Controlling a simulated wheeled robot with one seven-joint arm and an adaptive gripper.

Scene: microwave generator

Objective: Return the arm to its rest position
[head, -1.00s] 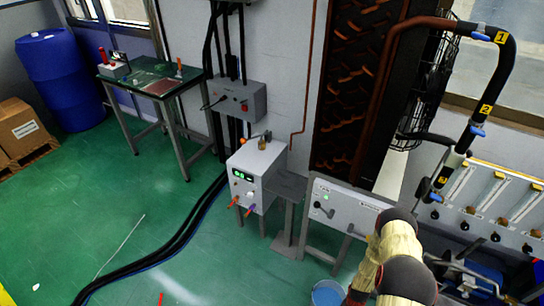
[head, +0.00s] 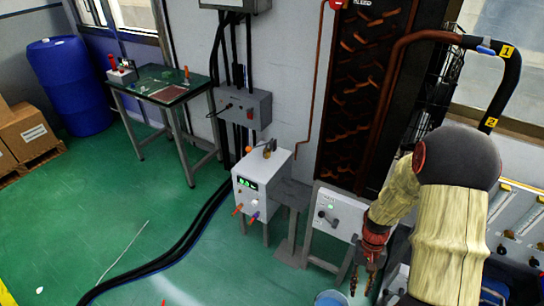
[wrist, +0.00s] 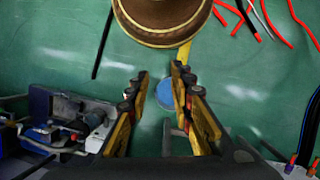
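My arm (head: 448,235), in pale, worn-looking sleeves with dark joints, fills the right side of the head view. It is bent, and my gripper (head: 364,280) hangs from it, pointing down in front of the white control panel. In the wrist view, my gripper (wrist: 158,88) has its two black-and-yellow fingers apart, with nothing held between them. The green floor and a blue bucket (wrist: 165,95) show beyond the gap, well below the fingertips.
The bucket (head: 330,298) stands on the floor near my gripper in the head view. A white box with a green display (head: 262,180) and the control panel (head: 338,211) stand close by. A workbench (head: 165,85) and blue barrel (head: 70,80) are farther left. The left floor is mostly clear.

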